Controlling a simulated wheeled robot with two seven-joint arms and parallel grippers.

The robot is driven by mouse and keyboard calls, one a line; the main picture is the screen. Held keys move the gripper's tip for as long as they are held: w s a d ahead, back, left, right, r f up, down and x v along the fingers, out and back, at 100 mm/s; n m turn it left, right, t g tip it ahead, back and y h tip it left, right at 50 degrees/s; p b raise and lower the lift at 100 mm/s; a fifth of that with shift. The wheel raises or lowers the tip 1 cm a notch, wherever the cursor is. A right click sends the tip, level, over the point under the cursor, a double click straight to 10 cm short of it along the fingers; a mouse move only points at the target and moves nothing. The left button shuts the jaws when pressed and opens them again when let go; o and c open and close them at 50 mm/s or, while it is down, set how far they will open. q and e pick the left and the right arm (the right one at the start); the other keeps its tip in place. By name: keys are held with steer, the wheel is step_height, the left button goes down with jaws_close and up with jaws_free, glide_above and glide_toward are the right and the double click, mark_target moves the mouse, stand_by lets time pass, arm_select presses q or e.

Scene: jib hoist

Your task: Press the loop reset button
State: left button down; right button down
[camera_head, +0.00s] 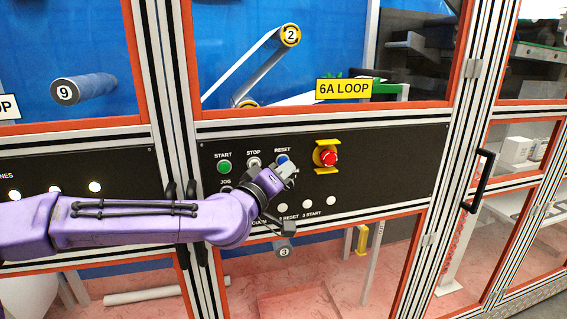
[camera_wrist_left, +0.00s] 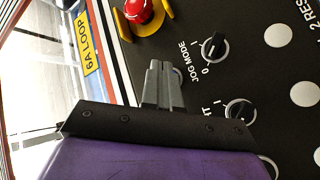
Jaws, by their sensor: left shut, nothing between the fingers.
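The black control panel (camera_head: 400,165) lies below the "6A LOOP" sign and carries the RESET label. The blue reset button (camera_head: 283,158) sits under that label, partly covered by my left gripper (camera_head: 287,168). My left gripper is shut and empty, its fingertips at the button in the head view; I cannot tell whether they touch it. In the left wrist view the shut fingers (camera_wrist_left: 163,72) point at the panel, and a rim of a round control shows just beside their tips, mostly hidden. My right gripper is not in view.
The green start button (camera_head: 224,167) and the stop button (camera_head: 253,163) are left of reset. A red emergency stop (camera_head: 328,158) with a yellow guard is close on the right. The jog mode knob (camera_wrist_left: 215,47) is near the fingers. A black door handle (camera_head: 478,181) sticks out farther right.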

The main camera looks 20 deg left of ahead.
arm_select(q)
steer(key=s+d, duration=0.1)
steer(key=s, duration=0.1)
steer(key=s+d, duration=0.1)
steer(key=s, duration=0.1)
steer(key=shift+d, duration=0.4)
stand_by(0.6)
